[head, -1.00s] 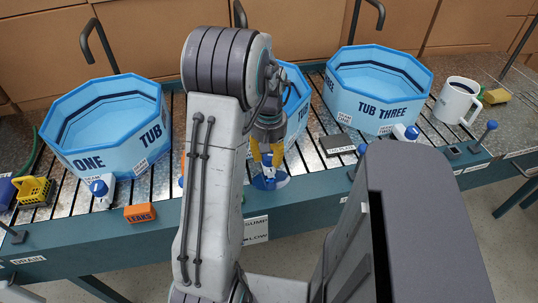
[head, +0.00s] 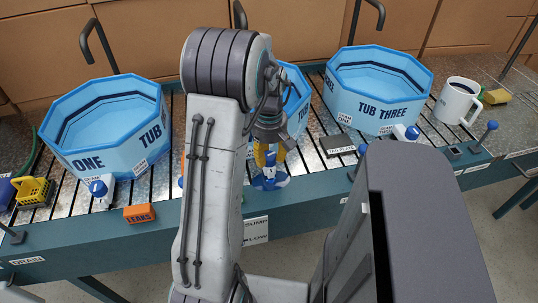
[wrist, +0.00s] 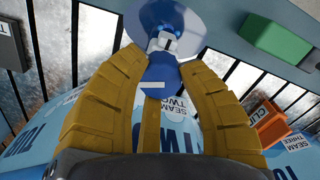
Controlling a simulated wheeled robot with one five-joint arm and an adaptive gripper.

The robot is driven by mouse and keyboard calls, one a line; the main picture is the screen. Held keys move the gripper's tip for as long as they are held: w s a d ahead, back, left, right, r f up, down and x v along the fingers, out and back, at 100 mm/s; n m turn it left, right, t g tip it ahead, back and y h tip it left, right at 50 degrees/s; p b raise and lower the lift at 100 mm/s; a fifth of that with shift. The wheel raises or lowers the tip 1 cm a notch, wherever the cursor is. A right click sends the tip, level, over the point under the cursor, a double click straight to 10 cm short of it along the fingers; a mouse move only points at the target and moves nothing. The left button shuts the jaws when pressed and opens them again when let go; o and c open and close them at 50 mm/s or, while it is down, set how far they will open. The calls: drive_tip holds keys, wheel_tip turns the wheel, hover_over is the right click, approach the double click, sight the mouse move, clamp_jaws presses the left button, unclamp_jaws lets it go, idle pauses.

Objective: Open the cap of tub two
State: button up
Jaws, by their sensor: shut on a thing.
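Tub two (head: 297,100) is the middle light-blue tub, mostly hidden behind my arm in the head view. Its blue wall with part of the lettering shows in the wrist view (wrist: 185,140), with a "SEAM TWO" label. The blue cap (wrist: 160,75) is at the front of the tub, between my yellow fingers. My gripper (wrist: 160,62) is shut on the cap, with a finger on either side. A white fitting and a translucent blue disc (wrist: 190,22) show just beyond the cap. In the head view my gripper (head: 268,165) is low at the bench's front edge.
Tub one (head: 85,155) stands left and tub three (head: 375,105) right, each with a blue-capped fitting in front. An orange "LEAKS" block (head: 140,213) and yellow basket (head: 34,191) lie left. A tag plate (head: 338,146) and white mug (head: 457,101) are right.

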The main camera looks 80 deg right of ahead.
sight(269, 155)
drive_tip(key=shift+a+f, duration=0.15)
idle(0.3)
drive_tip(key=o, duration=1.2)
drive_tip(key=shift+r, duration=0.25)
wheel_tip(269, 155, up, 12)
drive_tip(key=shift+f, duration=0.15)
idle(0.4)
